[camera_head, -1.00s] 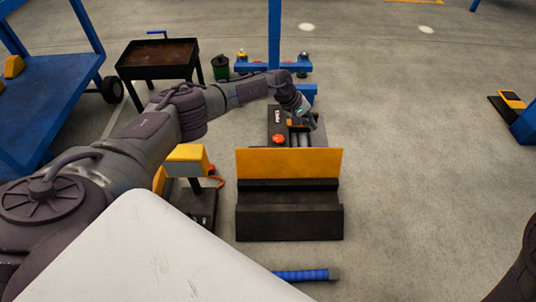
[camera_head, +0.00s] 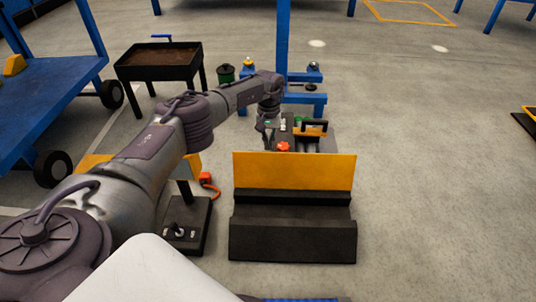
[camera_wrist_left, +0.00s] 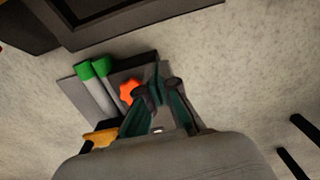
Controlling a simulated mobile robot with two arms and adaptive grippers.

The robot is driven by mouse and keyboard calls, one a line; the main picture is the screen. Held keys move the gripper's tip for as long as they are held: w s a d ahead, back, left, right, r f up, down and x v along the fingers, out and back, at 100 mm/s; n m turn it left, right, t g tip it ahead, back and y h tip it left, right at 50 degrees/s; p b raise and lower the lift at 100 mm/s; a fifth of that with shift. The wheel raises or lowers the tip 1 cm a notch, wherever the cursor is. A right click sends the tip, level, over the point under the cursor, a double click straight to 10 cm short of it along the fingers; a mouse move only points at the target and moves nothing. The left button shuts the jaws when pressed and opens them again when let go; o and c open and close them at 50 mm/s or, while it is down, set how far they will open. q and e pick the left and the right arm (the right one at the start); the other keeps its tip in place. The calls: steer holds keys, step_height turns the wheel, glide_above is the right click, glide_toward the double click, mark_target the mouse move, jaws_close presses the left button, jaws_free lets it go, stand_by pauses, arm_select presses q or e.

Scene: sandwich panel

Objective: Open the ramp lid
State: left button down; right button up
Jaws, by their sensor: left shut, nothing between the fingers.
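A flat yellow panel (camera_head: 294,171) stands upright along the back of a black stepped block (camera_head: 292,240) on the floor; I take these for the lid and ramp, but cannot be sure. Behind the panel is a low dark device with a red star knob (camera_head: 283,146). My left gripper (camera_head: 267,130) is low, just left of this device and beyond the yellow panel. In the left wrist view, my left gripper (camera_wrist_left: 160,92) is shut and empty beside the red knob (camera_wrist_left: 130,91). My right gripper is out of view.
Two grey cylinders with green ends (camera_wrist_left: 92,69) lie beside the knob. A dark tray on legs (camera_head: 160,62) and a blue cart (camera_head: 45,110) stand left. A blue post stand (camera_head: 283,50) is behind.

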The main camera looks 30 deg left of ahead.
arm_select(q)
steer(key=shift+s+d+r+b, duration=0.3)
steer(key=shift+s+d+r, duration=0.2)
steer(key=shift+s, duration=0.25)
steer(key=shift+s+d+r+b, duration=0.25)
steer(key=shift+s+d+r, duration=0.2)
steer(key=shift+s, duration=0.3)
steer(key=s+r+t+p, duration=0.1)
steer(key=p, duration=0.3)
steer(key=d+r+t+y+p, duration=0.1)
steer(key=p, duration=0.3)
steer(key=shift+s+r+p, duration=0.25)
steer(key=shift+s+p, duration=0.1)
steer(key=shift+p, duration=0.05)
steer(key=shift+s, duration=0.1)
steer(key=shift+d+f, duration=0.1)
steer(key=shift+f, duration=0.05)
steer(key=shift+s, duration=0.1)
